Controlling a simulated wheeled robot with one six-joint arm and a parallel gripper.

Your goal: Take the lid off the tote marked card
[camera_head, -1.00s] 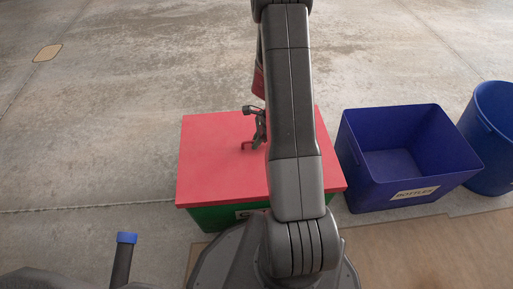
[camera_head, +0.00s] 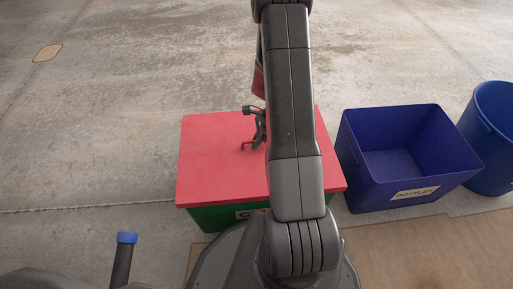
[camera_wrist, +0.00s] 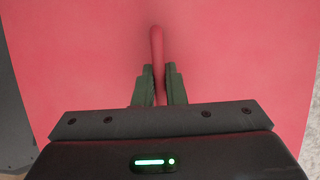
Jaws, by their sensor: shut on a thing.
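The red lid (camera_head: 220,168) lies flat on the green tote (camera_head: 212,217), in front of me in the head view. The tote's white label is mostly hidden behind my arm, with only its first letter showing. My gripper (camera_head: 257,143) is at the middle of the lid, partly hidden by my arm. In the wrist view my gripper (camera_wrist: 158,88) is shut on the lid's red handle (camera_wrist: 157,48), one finger on each side of it. The lid also fills most of the wrist view (camera_wrist: 80,60).
An open blue bin marked bottles (camera_head: 413,192) stands just right of the tote, empty as far as I see. A round blue bin (camera_head: 492,130) stands beyond it at the right edge. The concrete floor (camera_head: 120,110) behind and left of the tote is clear.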

